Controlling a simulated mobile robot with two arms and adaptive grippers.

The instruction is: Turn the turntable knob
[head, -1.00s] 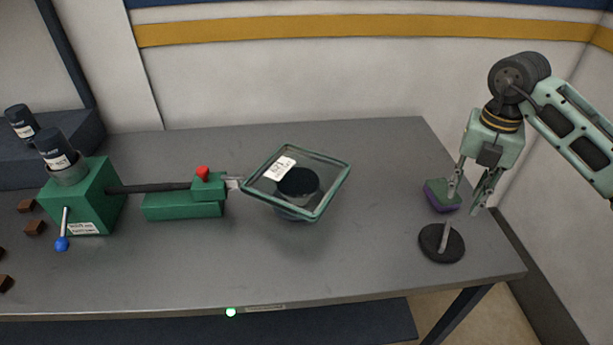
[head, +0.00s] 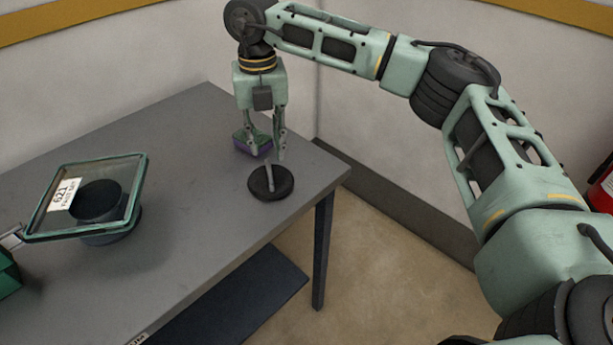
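A black round disc (head: 263,186) lies near the table's right corner, with a thin grey bar (head: 269,178) standing up from it. It looks like the knob, though no label confirms this. My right gripper (head: 267,156) points down just above and behind the disc. Its two fingers are apart with nothing held between them. The bar's top is near the fingertips, but I cannot tell whether they touch. My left gripper is out of view.
A green and purple sponge-like block (head: 252,144) sits right behind my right fingers, partly hidden. A green-framed glass plate (head: 132,187) with a label tilts over a dark round piece at left. Bare grey table (head: 190,150) lies between. A red extinguisher-like object (head: 602,192) is far right.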

